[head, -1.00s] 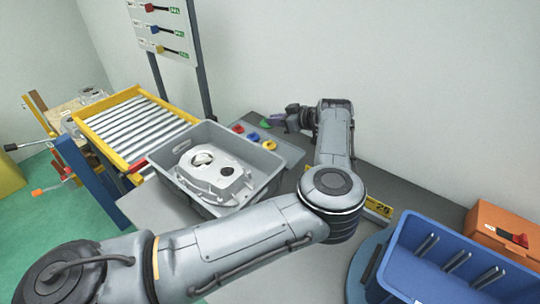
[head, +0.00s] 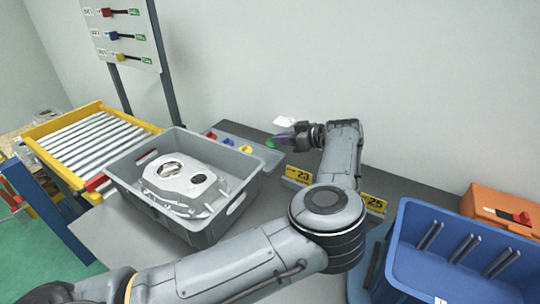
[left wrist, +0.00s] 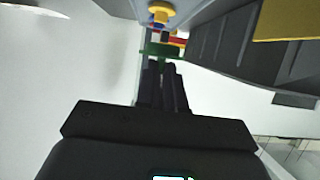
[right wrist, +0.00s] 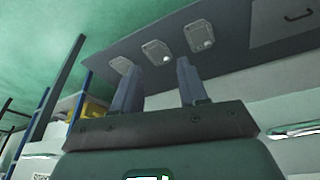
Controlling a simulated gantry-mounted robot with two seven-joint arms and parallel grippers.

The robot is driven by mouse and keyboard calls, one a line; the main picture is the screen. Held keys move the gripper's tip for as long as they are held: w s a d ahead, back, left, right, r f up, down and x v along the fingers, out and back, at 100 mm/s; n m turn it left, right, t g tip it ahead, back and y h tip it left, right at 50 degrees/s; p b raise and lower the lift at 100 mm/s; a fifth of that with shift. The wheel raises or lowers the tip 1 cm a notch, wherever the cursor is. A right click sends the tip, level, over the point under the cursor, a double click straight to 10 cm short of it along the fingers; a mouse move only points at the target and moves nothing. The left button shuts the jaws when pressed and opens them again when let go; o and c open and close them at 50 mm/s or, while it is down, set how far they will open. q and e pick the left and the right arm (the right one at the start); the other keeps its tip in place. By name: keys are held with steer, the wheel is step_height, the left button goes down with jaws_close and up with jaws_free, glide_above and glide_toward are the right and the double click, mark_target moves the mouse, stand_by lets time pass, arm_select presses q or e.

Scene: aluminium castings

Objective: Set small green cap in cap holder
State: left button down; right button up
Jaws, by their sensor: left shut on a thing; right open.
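My left gripper (head: 287,141) is at the back of the bench and is shut on the small green cap (head: 270,143). In the left wrist view the green cap (left wrist: 160,51) sits at the tips of the closed dark fingers (left wrist: 162,72). The cap holder (head: 262,153) is a flat grey tray behind the large bin, with red, blue and yellow caps in a row. The green cap is by its right end; I cannot tell whether it touches the holder. My right gripper (right wrist: 160,80) shows only in the right wrist view, open and empty.
A grey bin (head: 188,224) with an aluminium casting (head: 185,182) stands in front of the holder. A blue crate (head: 455,250) and an orange case (head: 500,212) are at the right. Yellow number signs (head: 299,174) stand near my left arm. A roller conveyor (head: 85,140) is at the left.

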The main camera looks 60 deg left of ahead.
arm_select(q)
steer(key=x, duration=0.2)
steer(key=b+x, duration=0.1)
steer(key=x, duration=0.1)
steer(key=shift+a+f, duration=0.25)
steer(key=shift+f, duration=0.2)
steer(key=shift+f+b, duration=0.8)
steer(key=shift+f, duration=1.2)
